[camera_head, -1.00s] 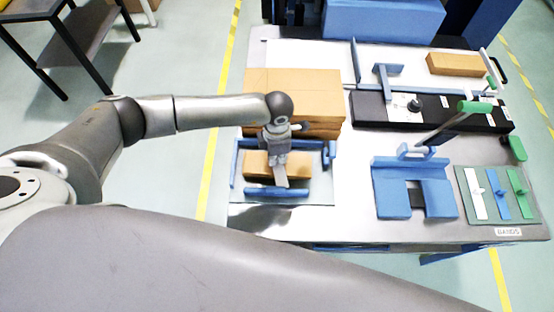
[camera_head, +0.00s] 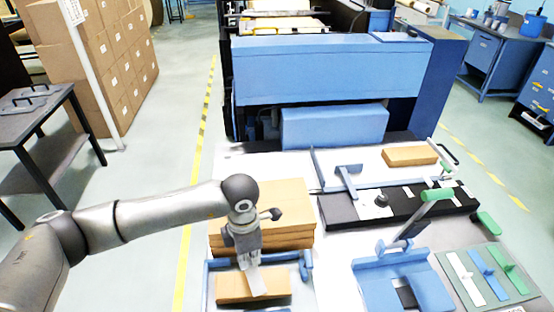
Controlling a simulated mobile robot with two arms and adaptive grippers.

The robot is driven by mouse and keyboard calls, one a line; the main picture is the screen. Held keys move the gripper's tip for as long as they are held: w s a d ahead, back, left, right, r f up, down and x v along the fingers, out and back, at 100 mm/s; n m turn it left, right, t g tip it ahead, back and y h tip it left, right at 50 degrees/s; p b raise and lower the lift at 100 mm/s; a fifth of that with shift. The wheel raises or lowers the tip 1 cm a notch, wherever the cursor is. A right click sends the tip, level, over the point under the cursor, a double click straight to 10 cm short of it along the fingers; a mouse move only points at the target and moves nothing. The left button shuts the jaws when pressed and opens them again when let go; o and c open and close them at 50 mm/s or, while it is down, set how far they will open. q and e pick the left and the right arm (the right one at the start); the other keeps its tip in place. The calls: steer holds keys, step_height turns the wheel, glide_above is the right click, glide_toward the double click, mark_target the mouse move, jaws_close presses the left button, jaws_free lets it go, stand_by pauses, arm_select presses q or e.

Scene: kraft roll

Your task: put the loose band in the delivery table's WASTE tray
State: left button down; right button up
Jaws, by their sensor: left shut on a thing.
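My left gripper (camera_head: 247,258) is shut on a pale flat strip, which looks like the loose band (camera_head: 257,283). The strip hangs tilted from the fingers, in front of a small brown stack (camera_head: 232,289) in a blue-framed fixture (camera_head: 208,276). I cannot tell whether the strip touches the stack. My right gripper is not in view. No tray with a readable WASTE label shows.
A dark table (camera_head: 60,112) with a dark handled tray (camera_head: 28,99) stands at the left. A larger brown stack (camera_head: 290,205) lies behind my gripper. A blue press (camera_head: 330,70) stands at the back.

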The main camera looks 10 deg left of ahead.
arm_select(q)
steer(key=r+m, duration=0.1)
steer(key=m, duration=0.1)
steer(key=s+a+m, duration=0.1)
steer(key=shift+r+m, duration=0.35)
steer(key=shift+m, duration=0.05)
arm_select(e)
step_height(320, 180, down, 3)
steer(key=b, duration=0.2)
steer(key=shift+b, duration=0.4)
arm_select(q)
steer(key=s+a+r+m, duration=0.4)
steer(key=s+r+m, duration=0.3)
steer(key=m, duration=1.3)
steer(key=shift+s+a, duration=0.15)
steer(key=shift+a, duration=0.2)
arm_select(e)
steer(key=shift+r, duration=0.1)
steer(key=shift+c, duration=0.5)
arm_select(q)
steer(key=shift+r, duration=0.1)
